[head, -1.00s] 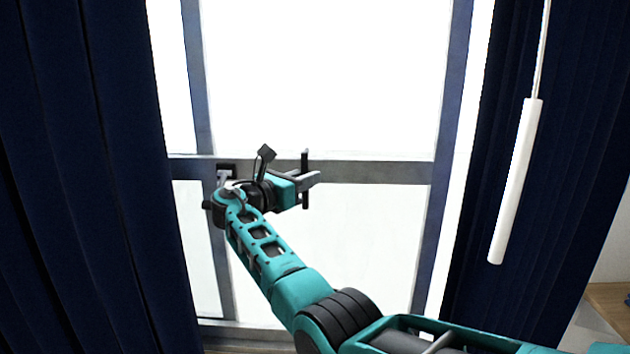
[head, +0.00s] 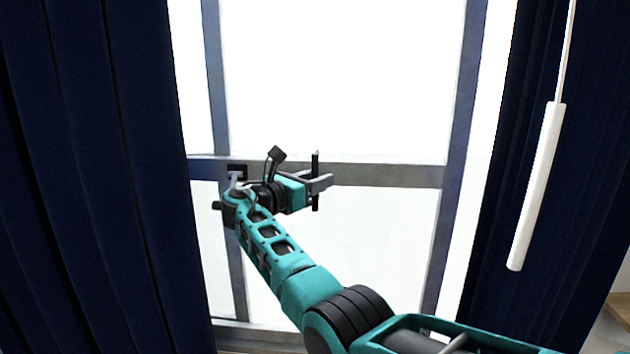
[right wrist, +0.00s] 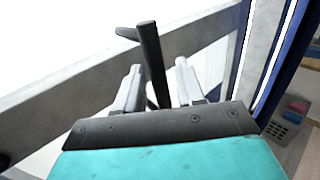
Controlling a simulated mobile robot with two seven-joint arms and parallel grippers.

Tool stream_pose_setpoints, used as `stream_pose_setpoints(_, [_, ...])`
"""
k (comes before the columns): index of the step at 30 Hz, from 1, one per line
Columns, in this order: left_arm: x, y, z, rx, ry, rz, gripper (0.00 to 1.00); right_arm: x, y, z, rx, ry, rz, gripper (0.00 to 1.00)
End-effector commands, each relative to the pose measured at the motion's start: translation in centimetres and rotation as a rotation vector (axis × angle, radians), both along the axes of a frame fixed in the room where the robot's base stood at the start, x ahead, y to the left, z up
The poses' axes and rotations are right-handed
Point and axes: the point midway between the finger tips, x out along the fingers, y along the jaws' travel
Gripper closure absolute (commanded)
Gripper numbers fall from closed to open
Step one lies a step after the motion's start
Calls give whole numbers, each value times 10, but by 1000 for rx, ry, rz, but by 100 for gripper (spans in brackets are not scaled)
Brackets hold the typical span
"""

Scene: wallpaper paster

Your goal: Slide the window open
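The tall window (head: 330,90) fills the middle of the head view, with a grey-blue frame and a horizontal rail (head: 390,173). A dark upright bar handle (head: 315,160) stands in front of this rail. It also shows in the right wrist view (right wrist: 150,45). My right gripper (head: 325,182) reaches it from the left. In the right wrist view its two fingers (right wrist: 158,72) stand on either side of the bar, with gaps visible, so it looks open around the bar. A dark latch plate (head: 237,168) sits on the rail farther left. My left gripper is out of view.
Dark blue curtains hang at the left (head: 90,180) and right (head: 500,230) of the window. A white hanging tube (head: 537,190) is in front of the right curtain. A keypad-like device (right wrist: 283,125) shows at right in the right wrist view.

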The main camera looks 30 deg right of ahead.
Motion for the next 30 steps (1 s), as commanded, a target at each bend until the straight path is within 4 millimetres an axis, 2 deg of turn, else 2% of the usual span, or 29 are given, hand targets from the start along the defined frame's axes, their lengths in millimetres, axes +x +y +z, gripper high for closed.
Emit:
stream_pose_setpoints(5, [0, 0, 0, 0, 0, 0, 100, -4, 12, -1, 0, 0, 2, 62])
stream_pose_setpoints(15, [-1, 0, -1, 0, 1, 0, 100, -29, 80, -1, 1, -1, 4, 62])
stream_pose_setpoints(21, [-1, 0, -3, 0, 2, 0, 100, -39, 111, -1, 1, 1, 3, 62])
stream_pose_setpoints(30, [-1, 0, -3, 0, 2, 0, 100, -44, 122, 0, 0, 1, 0, 62])
